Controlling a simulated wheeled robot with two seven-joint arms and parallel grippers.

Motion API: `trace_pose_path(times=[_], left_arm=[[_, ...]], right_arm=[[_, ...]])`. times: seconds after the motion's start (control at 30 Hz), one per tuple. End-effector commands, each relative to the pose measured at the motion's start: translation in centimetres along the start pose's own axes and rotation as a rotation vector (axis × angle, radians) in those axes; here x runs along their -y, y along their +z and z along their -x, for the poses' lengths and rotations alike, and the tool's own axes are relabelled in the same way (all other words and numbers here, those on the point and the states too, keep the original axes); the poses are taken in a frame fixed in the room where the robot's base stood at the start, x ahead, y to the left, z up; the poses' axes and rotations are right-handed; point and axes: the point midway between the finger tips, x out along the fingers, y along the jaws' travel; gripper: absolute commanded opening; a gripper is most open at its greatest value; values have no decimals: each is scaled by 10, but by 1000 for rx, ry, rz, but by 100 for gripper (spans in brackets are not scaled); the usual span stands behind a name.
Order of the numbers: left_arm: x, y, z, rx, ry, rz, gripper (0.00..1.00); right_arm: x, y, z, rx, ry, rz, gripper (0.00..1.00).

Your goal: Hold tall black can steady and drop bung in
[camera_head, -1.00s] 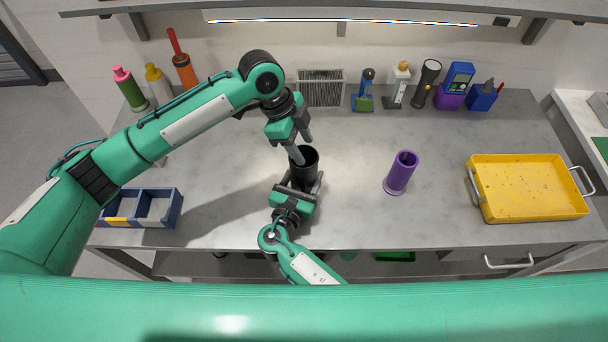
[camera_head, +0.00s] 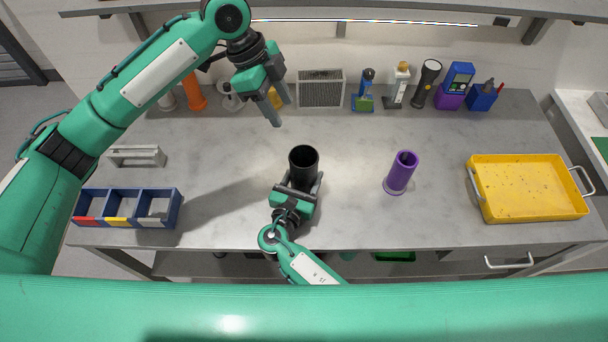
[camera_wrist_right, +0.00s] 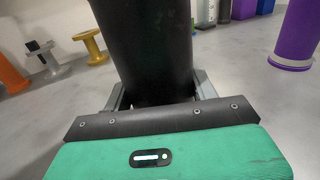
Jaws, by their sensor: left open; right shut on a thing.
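The tall black can (camera_head: 304,160) stands upright on the grey worktop, open end up. Its inside looks dark, and no bung can be made out in it. My right gripper (camera_head: 302,184) is shut on the can from the front, low on its side. In the right wrist view the can (camera_wrist_right: 148,45) fills the space between the two grey fingers (camera_wrist_right: 155,95). My left gripper (camera_head: 281,108) is open and empty, raised behind and to the left of the can. I cannot make out the bung in any view.
A purple tube (camera_head: 401,174) stands right of the can. A yellow tray (camera_head: 530,160) lies at the far right. A blue divided bin (camera_head: 128,222) and a grey holder (camera_head: 136,156) are at the left. Bottles and tools line the back. The worktop between can and tube is clear.

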Motion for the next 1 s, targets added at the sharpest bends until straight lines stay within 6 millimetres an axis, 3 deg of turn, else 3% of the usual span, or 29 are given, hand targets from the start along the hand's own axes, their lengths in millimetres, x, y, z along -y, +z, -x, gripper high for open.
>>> trace_pose_path(times=[0.1,0.13,0.23,0.63,1.0], left_arm=[[0,0,0,0,0,0,49],[0,0,0,0,0,0,49],[0,0,0,0,0,0,49],[0,0,0,0,0,0,49],[0,0,0,0,0,0,49]], right_arm=[[0,0,0,0,0,0,35],[0,0,0,0,0,0,64],[0,0,0,0,0,0,84],[0,0,8,-1,1,0,84],[0,-1,82,-4,1,0,84]])
